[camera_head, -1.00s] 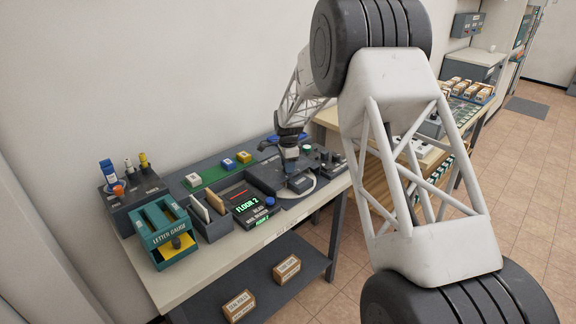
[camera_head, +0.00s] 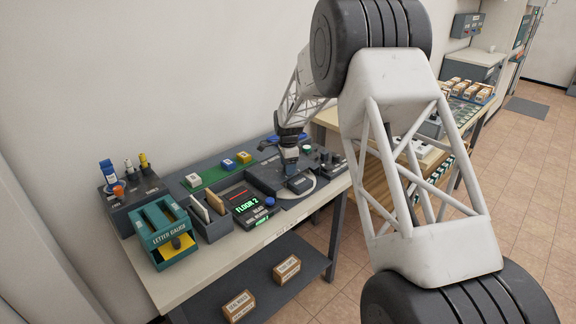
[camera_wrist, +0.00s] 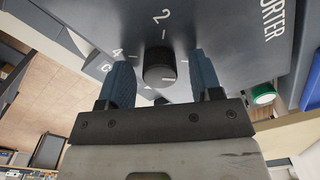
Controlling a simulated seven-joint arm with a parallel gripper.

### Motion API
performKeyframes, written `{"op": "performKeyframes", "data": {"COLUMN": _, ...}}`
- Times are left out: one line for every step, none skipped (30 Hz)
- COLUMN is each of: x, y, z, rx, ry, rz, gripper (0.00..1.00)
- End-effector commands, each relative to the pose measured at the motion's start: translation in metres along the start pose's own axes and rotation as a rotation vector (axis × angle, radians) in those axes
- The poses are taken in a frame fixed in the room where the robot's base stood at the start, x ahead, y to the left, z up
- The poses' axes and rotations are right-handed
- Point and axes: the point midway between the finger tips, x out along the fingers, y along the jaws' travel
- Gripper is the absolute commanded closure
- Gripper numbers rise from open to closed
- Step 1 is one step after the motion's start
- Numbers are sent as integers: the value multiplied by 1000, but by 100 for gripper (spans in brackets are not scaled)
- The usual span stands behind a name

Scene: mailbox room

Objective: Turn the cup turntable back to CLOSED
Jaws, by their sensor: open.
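My gripper (camera_head: 289,160) points down at the dark panel on the table in the head view. In the wrist view its two blue fingers (camera_wrist: 161,82) are apart, one on each side of a round black knob (camera_wrist: 159,66). Gaps show between the knob and the fingers. The knob stands on a dark panel with a white 2, a 4 and lettering ending in ORTER. A pale round disc (camera_head: 316,190) with a dark labelled block (camera_head: 300,184) lies just in front of my gripper in the head view. I cannot read the word CLOSED or tell the turntable's setting.
A FLOOR 2 display (camera_head: 248,207), a teal letter gauge (camera_head: 163,234) and a pen holder (camera_head: 134,192) stand left on the table. Coloured blocks (camera_head: 228,164) sit behind them. A green round button (camera_wrist: 263,94) is right of the fingers in the wrist view.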

Motion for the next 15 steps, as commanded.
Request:
{"op": "performKeyframes", "data": {"x": 0, "y": 0, "z": 0, "rx": 0, "ry": 0, "rz": 0, "gripper": 41}}
{"op": "performKeyframes", "data": {"x": -1, "y": 0, "z": 0, "rx": 0, "ry": 0, "rz": 0, "gripper": 41}}
{"op": "performKeyframes", "data": {"x": -2, "y": 0, "z": 0, "rx": 0, "ry": 0, "rz": 0, "gripper": 41}}
{"op": "performKeyframes", "data": {"x": -3, "y": 0, "z": 0, "rx": 0, "ry": 0, "rz": 0, "gripper": 41}}
{"op": "performKeyframes", "data": {"x": -5, "y": 0, "z": 0, "rx": 0, "ry": 0, "rz": 0, "gripper": 41}}
{"op": "performKeyframes", "data": {"x": -7, "y": 0, "z": 0, "rx": 0, "ry": 0, "rz": 0, "gripper": 41}}
{"op": "performKeyframes", "data": {"x": -9, "y": 0, "z": 0, "rx": 0, "ry": 0, "rz": 0, "gripper": 41}}
{"op": "performKeyframes", "data": {"x": -12, "y": 0, "z": 0, "rx": 0, "ry": 0, "rz": 0, "gripper": 41}}
{"op": "performKeyframes", "data": {"x": -15, "y": 0, "z": 0, "rx": 0, "ry": 0, "rz": -1, "gripper": 41}}
{"op": "performKeyframes", "data": {"x": -19, "y": 0, "z": 0, "rx": 0, "ry": 0, "rz": -1, "gripper": 41}}
{"op": "performKeyframes", "data": {"x": -22, "y": 0, "z": 0, "rx": 0, "ry": 0, "rz": -2, "gripper": 41}}
{"op": "performKeyframes", "data": {"x": -27, "y": 0, "z": 0, "rx": 0, "ry": 0, "rz": -2, "gripper": 41}}
{"op": "performKeyframes", "data": {"x": -31, "y": 0, "z": 0, "rx": 0, "ry": 0, "rz": -2, "gripper": 41}}
{"op": "performKeyframes", "data": {"x": -35, "y": 0, "z": 0, "rx": 0, "ry": 0, "rz": -2, "gripper": 41}}
{"op": "performKeyframes", "data": {"x": -41, "y": 0, "z": 0, "rx": 0, "ry": 0, "rz": -2, "gripper": 41}}
